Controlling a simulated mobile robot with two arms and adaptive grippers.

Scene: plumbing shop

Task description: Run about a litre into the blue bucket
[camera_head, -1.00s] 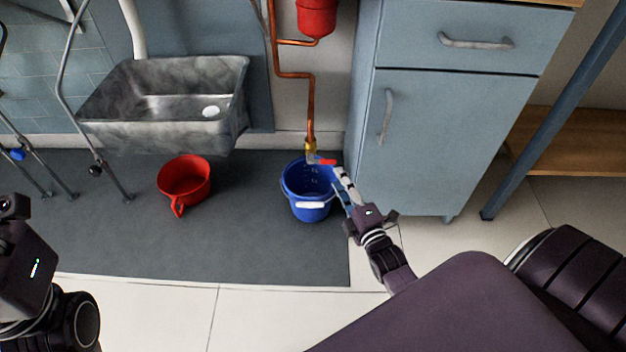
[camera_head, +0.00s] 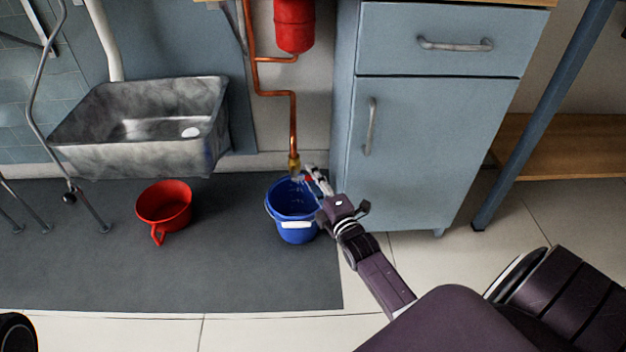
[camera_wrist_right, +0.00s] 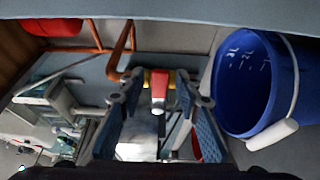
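The blue bucket (camera_head: 292,230) stands upright on the grey mat under a brass tap (camera_head: 294,163) at the end of a copper pipe. Pale marks show on its inner wall; I cannot make out any water. My right gripper (camera_head: 314,182) is at the tap, above the bucket's right rim. In the right wrist view the tap's red lever (camera_wrist_right: 158,88) lies between its two fingers (camera_wrist_right: 158,112), with gaps on both sides. The fingers look open. The bucket also shows in the right wrist view (camera_wrist_right: 248,85). My left gripper is out of view.
A red jug (camera_head: 164,205) stands on the mat (camera_head: 220,270) left of the bucket. A grey metal sink (camera_head: 150,125) is behind it. A blue cabinet (camera_head: 425,155) stands close to the right of the tap. A red vessel (camera_head: 294,25) hangs above.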

